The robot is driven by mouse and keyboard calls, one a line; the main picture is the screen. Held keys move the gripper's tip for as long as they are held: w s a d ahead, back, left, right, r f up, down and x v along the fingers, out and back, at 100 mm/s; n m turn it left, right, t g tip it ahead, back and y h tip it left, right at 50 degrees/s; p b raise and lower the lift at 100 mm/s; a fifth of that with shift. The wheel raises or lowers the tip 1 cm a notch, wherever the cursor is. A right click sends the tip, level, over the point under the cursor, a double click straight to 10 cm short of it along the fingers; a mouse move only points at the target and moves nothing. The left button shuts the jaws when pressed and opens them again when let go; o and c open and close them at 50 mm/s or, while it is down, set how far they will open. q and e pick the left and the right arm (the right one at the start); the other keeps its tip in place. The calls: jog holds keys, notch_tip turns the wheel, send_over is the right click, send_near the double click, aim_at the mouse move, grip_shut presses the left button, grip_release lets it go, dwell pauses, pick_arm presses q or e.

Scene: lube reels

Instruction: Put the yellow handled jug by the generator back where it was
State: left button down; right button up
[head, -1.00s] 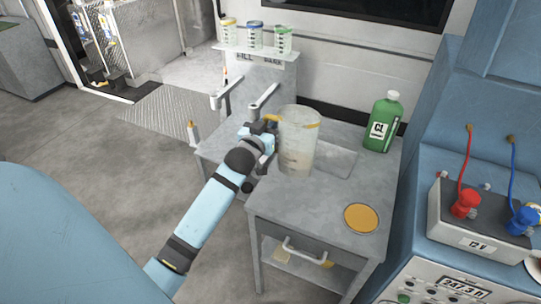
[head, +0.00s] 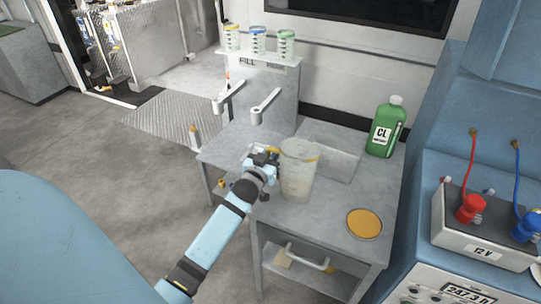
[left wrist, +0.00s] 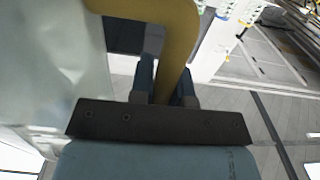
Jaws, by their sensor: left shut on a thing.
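The jug (head: 298,178) is clear and upright, with a yellow handle and a yellow band near its rim. My left gripper (head: 264,159) is at its left side, shut on the handle. In the left wrist view the yellow handle (left wrist: 178,45) passes between the fingers, and the clear jug wall (left wrist: 45,60) fills the left side. The jug is over the left-middle of the grey bench (head: 330,215); I cannot tell whether its base touches. A round orange-yellow disc (head: 364,223) lies at the bench's front right. My right gripper is out of view.
A green bottle marked CL (head: 385,128) stands at the back right. Three measuring cups (head: 258,40) stand on the raised shelf, above two grey spouts (head: 264,106). The blue generator (head: 425,190) with a 12 V battery (head: 480,225) is at the right. The bench around the disc is clear.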

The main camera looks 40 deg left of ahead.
pick_arm(q)
jog(key=c, duration=1.5)
grip_release()
jog(key=shift+f, duration=0.15)
jog(key=o, duration=0.4)
